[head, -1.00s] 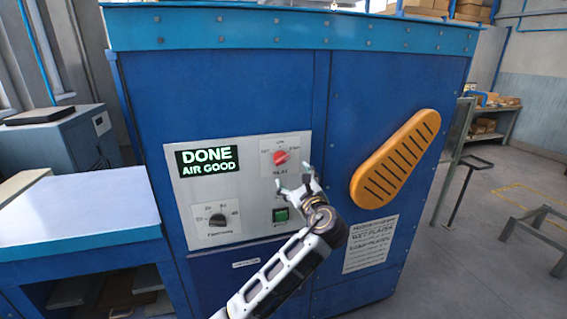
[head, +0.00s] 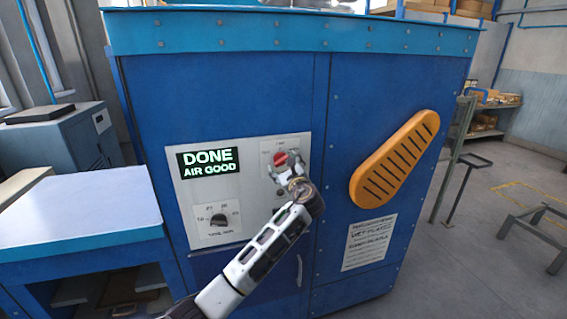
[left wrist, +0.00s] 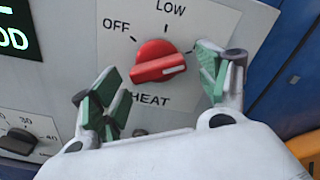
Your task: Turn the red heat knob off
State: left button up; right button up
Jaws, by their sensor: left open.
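The red heat knob (head: 281,158) is on the pale control panel (head: 184,215) of the blue dryer. In the left wrist view the knob (left wrist: 158,60) has OFF at its left and LOW above. Its white mark points to the right, away from OFF. My left gripper (head: 288,169) is open in front of the panel, just below the knob. In the left wrist view its green-padded fingers stand on both sides of the knob, apart from it as far as I can see. The right finger hides the label on that side. My right gripper is not in view.
A display (head: 208,162) reads DONE AIR GOOD. A black timer knob (head: 218,220) sits lower left on the panel. An orange slotted handle-like piece (head: 394,160) sticks out to the right. A blue table (head: 78,207) adjoins the dryer at left.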

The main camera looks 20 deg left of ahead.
pick_arm(q)
jog(key=shift+w+a, duration=0.45)
jog(key=shift+w, duration=0.15)
jog(key=c, duration=1)
jog(key=shift+c, duration=0.2)
